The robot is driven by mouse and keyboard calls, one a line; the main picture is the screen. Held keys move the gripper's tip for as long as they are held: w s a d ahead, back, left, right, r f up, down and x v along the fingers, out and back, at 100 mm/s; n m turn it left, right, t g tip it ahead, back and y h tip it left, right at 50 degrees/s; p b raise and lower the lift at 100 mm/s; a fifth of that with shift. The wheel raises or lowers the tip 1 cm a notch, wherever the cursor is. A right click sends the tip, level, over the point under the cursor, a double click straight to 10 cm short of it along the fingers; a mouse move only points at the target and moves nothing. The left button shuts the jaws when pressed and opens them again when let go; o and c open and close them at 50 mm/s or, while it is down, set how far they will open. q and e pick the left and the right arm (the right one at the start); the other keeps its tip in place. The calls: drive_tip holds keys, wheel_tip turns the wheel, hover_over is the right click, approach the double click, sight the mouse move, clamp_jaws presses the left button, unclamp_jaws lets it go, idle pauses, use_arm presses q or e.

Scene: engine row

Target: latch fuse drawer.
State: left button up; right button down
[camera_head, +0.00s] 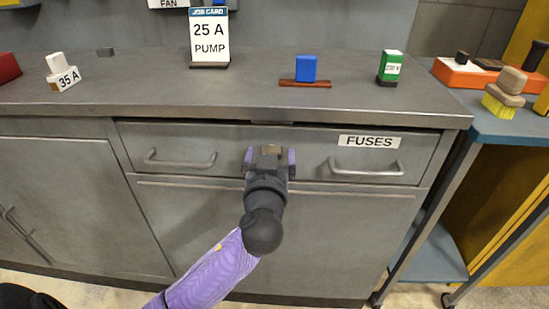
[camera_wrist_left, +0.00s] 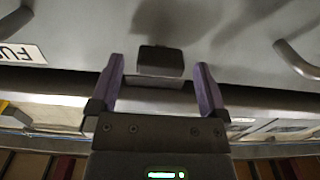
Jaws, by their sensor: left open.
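The fuse drawer (camera_head: 300,165) is the wide grey front under the bench top, with a FUSES label (camera_head: 369,141) at its right. Its front sits close to the bench; the head view does not show clearly whether a gap remains. A small block, likely the latch (camera_head: 271,149), is at the middle of the drawer front. My left gripper (camera_head: 270,157) is open at this block, with one finger to each side. In the left wrist view the dark block (camera_wrist_left: 160,62) lies between and just beyond the fingertips, with no clear contact. My right gripper is not seen.
Two bar handles (camera_head: 180,160) (camera_head: 365,170) stick out either side of my gripper. The bench top (camera_head: 150,95) above carries a job card (camera_head: 209,38), a blue block (camera_head: 305,68) and a green block (camera_head: 390,66). A blue cart (camera_head: 505,127) stands at the right.

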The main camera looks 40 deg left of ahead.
use_arm(q)
drive_tip(key=shift+w+a, duration=0.25)
drive_tip(key=shift+w, duration=0.1)
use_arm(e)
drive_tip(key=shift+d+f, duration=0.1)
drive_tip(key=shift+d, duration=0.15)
